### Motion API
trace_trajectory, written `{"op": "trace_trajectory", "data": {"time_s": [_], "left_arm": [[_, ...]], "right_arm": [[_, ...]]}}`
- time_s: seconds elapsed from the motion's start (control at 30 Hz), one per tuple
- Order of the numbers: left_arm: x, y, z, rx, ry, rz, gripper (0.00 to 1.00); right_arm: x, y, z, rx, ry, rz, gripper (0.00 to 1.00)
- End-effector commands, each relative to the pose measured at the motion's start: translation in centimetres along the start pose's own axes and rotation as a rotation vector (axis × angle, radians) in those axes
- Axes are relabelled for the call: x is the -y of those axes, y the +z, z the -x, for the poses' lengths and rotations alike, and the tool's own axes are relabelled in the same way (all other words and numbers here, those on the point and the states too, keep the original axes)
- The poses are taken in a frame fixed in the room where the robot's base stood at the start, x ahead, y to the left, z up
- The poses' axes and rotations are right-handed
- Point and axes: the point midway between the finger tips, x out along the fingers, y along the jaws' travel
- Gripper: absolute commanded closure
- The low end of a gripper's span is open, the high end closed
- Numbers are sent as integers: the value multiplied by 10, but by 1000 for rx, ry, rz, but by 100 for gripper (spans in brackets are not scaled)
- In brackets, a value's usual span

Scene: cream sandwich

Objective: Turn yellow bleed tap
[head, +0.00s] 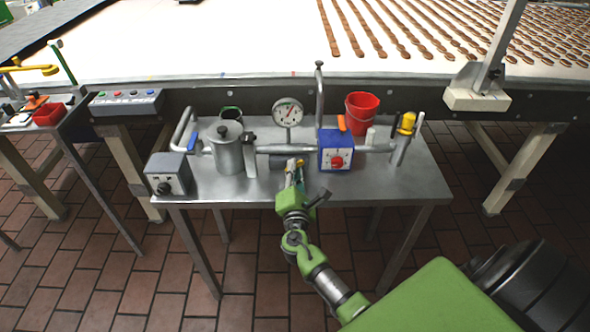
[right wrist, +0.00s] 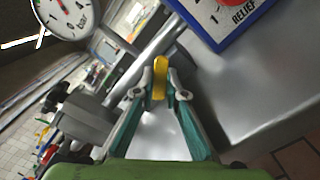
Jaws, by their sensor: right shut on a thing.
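The yellow bleed tap (right wrist: 159,78) shows between the fingertips of my right gripper (right wrist: 160,92) in the right wrist view. The fingers are shut on its yellow handle. In the head view my right gripper (head: 293,172) reaches over the front middle of the metal table, and a bit of the yellow tap (head: 300,163) shows at its tip. The tap sits by the grey pipe, below the round gauge (head: 288,112) and left of the blue relief box (head: 336,151). The gripper partly hides the tap in the head view. My left gripper is not in view.
The metal table (head: 400,185) also bears a steel pot (head: 228,148), a grey knob box (head: 168,174), a red bucket (head: 362,113) and a yellow-topped fitting (head: 407,124). A grey pipe (head: 275,149) runs along it. A conveyor with biscuits (head: 440,35) lies behind.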

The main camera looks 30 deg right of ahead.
Motion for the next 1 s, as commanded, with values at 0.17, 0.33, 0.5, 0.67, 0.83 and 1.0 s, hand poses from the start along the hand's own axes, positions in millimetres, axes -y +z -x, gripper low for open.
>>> {"op": "trace_trajectory", "data": {"time_s": [0.17,0.33,0.5,0.67,0.83,1.0], "left_arm": [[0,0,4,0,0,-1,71],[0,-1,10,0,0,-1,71],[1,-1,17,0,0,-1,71],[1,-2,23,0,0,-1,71],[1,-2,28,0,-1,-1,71],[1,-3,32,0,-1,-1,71]], "right_arm": [[-2,0,0,-1,-1,76,100],[-5,0,0,-1,-1,199,100],[-8,-1,0,-2,-1,343,100],[-11,-2,0,-2,0,475,100],[-13,-4,0,-2,0,592,100],[-14,-5,0,-2,-1,676,100]]}}
